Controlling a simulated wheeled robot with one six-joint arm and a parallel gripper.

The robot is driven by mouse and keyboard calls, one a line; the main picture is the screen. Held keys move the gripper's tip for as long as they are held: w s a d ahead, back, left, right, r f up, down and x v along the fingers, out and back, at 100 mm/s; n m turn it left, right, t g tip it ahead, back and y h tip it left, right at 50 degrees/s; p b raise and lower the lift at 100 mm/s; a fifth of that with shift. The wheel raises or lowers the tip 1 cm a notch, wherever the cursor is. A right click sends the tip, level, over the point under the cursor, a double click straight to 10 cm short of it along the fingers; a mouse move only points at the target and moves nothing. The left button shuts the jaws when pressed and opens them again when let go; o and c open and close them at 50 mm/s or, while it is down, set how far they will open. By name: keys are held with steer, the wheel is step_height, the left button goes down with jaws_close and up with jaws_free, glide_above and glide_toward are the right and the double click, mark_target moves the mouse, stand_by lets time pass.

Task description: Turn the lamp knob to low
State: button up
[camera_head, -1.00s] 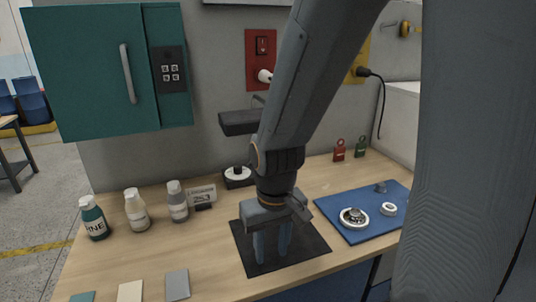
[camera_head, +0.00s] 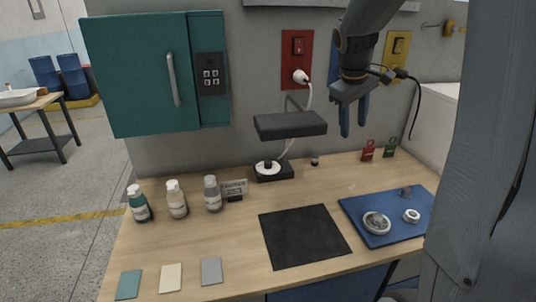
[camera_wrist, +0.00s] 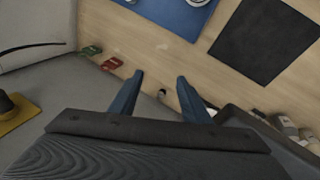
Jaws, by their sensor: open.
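The lamp (camera_head: 290,125) stands at the back of the table, with a flat dark head above a dark base (camera_head: 285,173). A dark knob (camera_head: 267,165) sits on a white disc on that base; its setting is too small to read. My gripper (camera_head: 354,128) is open and empty, fingers down, in the air to the right of the lamp head and apart from it. In the wrist view my gripper (camera_wrist: 160,98) shows its two blue fingers spread, with a dark part, likely the lamp head (camera_wrist: 238,116), to their right.
A small round item (camera_head: 315,161) lies right of the lamp base. Bottles (camera_head: 177,199) and a small sign (camera_head: 234,187) stand to the left. A blue mat (camera_head: 360,222) with metal parts is at right. The black mat (camera_head: 303,237) is bare.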

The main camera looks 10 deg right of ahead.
steer(key=w+a+r+m+t+y+p, duration=0.2)
steer(key=w+a+r, duration=0.3)
steer(key=w+r, duration=0.25)
steer(key=m+g+y+b, duration=0.1)
steer(key=m+g, duration=0.3)
steer(key=m, duration=0.8)
glide_above(268, 161)
step_height(268, 161, down, 21)
steer(key=shift+s+r, duration=0.1)
steer(key=shift+r, duration=0.1)
steer(key=shift+f+p, duration=1.3)
steer(key=shift+f, duration=2.25)
steer(key=c, duration=1)
steer(key=shift+m, duration=0.3)
steer(key=shift+c, duration=0.2)
